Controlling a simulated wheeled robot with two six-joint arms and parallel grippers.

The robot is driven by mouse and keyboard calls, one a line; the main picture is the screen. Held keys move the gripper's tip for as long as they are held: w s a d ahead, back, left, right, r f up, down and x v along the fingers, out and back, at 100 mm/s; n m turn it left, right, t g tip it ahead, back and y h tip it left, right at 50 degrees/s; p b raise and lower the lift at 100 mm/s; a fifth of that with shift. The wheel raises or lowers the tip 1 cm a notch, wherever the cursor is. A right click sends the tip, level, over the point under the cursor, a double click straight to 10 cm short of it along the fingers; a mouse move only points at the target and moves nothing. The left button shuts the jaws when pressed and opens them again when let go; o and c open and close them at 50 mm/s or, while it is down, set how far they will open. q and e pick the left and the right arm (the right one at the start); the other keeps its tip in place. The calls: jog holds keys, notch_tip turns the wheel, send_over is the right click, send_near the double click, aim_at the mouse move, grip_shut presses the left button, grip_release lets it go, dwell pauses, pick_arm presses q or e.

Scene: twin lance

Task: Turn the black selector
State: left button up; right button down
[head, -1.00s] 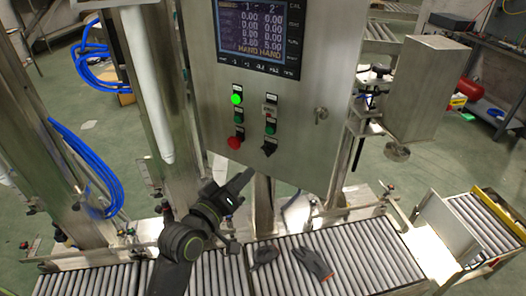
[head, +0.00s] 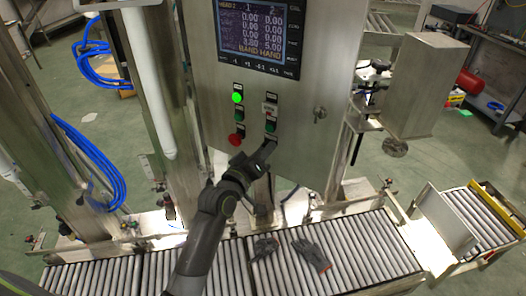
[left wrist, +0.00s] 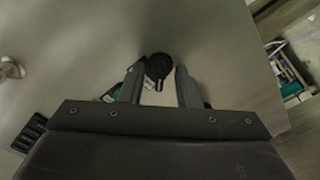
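The black selector (left wrist: 158,66) shows in the left wrist view as a round dark knob on the grey panel face. My left gripper (left wrist: 159,80) is open there, one finger on each side of the knob near the tips; I cannot tell whether either finger touches it. My right gripper is not in view.
A lit green button (head: 237,98), a red button (head: 235,140) and green buttons are close by on the panel. A panel latch (head: 320,114) is to the right. Below is a roller conveyor (head: 350,250) with dark gloves (head: 310,254) on it.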

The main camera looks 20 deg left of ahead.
pick_arm(q)
grip_shut()
jog(key=shift+m, duration=0.3)
jog(key=m+b, duration=0.4)
jog(key=m, duration=0.4)
jog(key=m+b, duration=0.4)
jog(key=m, duration=0.5)
jog(key=shift+s+d+f+b, duration=0.1)
jog(key=shift+d+b, duration=0.1)
jog(key=shift+b, duration=0.1)
jog(key=shift+m, duration=0.3)
grip_release()
